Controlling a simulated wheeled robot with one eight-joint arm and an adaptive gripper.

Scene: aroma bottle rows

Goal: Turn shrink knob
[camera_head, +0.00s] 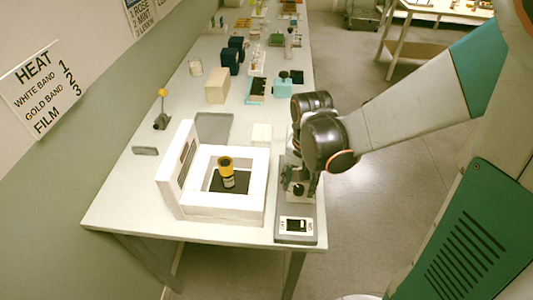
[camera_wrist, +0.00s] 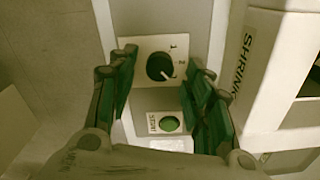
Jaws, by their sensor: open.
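The black shrink knob (camera_wrist: 160,66) sits on a white square plate with small marks in the wrist view. A white pointer line on it points to the lower right. My gripper (camera_wrist: 163,77) is open, with one green finger left of the knob and the other to its right. I cannot tell how high the fingertips are above it. A green START button (camera_wrist: 170,124) lies on a plate below the knob. In the head view my gripper (camera_head: 293,187) is over the grey control panel (camera_head: 280,235), and it hides the knob there.
A white open-topped unit (camera_head: 240,212) left of the panel holds a yellow-capped bottle (camera_head: 226,171). Its SHRINK lettering (camera_wrist: 243,60) shows at right in the wrist view. A black-and-white switch (camera_head: 297,225) is at the panel's front. Other equipment stands farther along the white table (camera_head: 115,205).

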